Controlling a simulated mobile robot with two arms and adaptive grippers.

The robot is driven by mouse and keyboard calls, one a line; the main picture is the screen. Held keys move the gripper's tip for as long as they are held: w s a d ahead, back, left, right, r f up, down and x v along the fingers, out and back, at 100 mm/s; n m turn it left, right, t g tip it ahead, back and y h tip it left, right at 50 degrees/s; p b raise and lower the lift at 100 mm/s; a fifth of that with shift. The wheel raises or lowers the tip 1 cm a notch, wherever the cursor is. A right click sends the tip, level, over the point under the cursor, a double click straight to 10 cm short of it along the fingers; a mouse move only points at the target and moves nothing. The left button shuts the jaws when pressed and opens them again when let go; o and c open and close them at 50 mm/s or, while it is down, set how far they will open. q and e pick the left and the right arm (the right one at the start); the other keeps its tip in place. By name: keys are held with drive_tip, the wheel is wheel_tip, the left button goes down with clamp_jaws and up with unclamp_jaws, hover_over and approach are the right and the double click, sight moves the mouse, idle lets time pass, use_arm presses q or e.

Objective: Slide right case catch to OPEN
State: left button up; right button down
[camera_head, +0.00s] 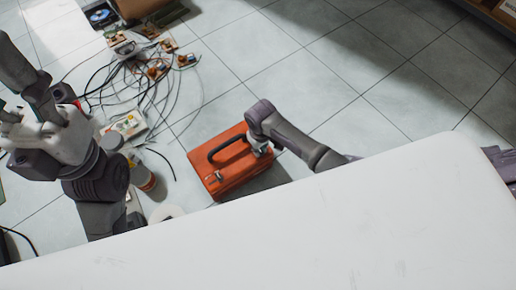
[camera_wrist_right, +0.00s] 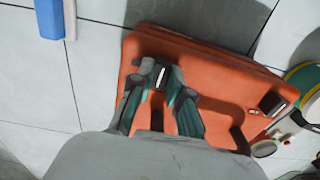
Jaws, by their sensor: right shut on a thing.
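An orange case (camera_head: 205,166) with a black handle (camera_head: 228,146) lies on the tiled floor; it fills the middle of the right wrist view (camera_wrist_right: 215,88). The left catch (camera_head: 217,176) shows free near its left end, and also in the wrist view (camera_wrist_right: 272,103). My right gripper (camera_head: 262,150) is at the case's right end. In the wrist view its teal fingers (camera_wrist_right: 160,82) are shut on the right catch (camera_wrist_right: 161,73), which they partly cover.
Tangled cables (camera_head: 140,85) and small electronic parts lie behind and left of the case. A white power strip or board (camera_head: 128,125) and a can-like item (camera_head: 144,180) are left of it. A white surface (camera_head: 330,225) fills the foreground. The floor behind right is clear.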

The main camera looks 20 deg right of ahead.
drive_tip(key=shift+w+d+r+p, duration=0.1)
drive_tip(key=shift+w+d+p, duration=0.05)
drive_tip(key=shift+d, duration=0.3)
drive_tip(key=shift+w+d+r+p, duration=0.1)
drive_tip(key=shift+d+p, duration=0.05)
drive_tip(key=shift+d, duration=0.3)
drive_tip(key=shift+w+d+f, duration=0.15)
drive_tip(key=shift+d+f, duration=0.05)
drive_tip(key=shift+d, duration=0.15)
drive_tip(key=c, duration=1.1)
unclamp_jaws()
wheel_tip(320, 180, up, 12)
